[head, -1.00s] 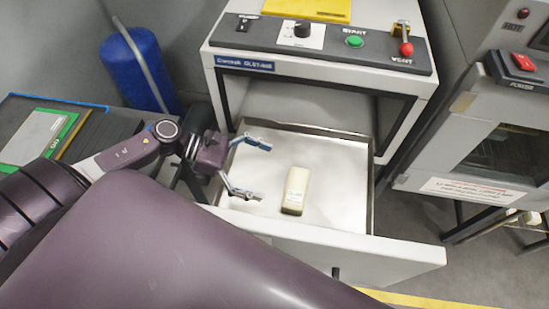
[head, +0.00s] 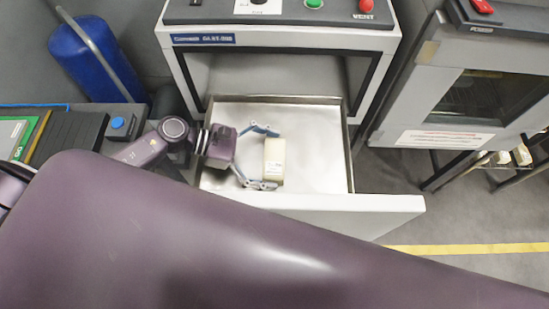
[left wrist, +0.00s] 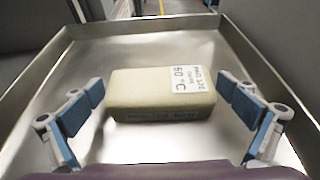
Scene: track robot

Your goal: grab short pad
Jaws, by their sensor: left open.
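The short pad (head: 274,160) is a small cream block with a printed label, lying in the open metal drawer (head: 318,165) in the head view. In the left wrist view the pad (left wrist: 150,97) lies crosswise, its white label at the right end. My left gripper (head: 264,157) is open inside the drawer, its blue-padded fingers on either side of the pad's left end in the head view. In the left wrist view the open fingers (left wrist: 165,120) stand left and right near the pad, with gaps visible. My right gripper is not in view.
The drawer walls surround the pad and my left gripper. The cabinet (head: 283,40) with buttons stands behind. A second machine (head: 465,85) is at the right. A blue cylinder (head: 92,60) and a side table (head: 70,130) are at the left.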

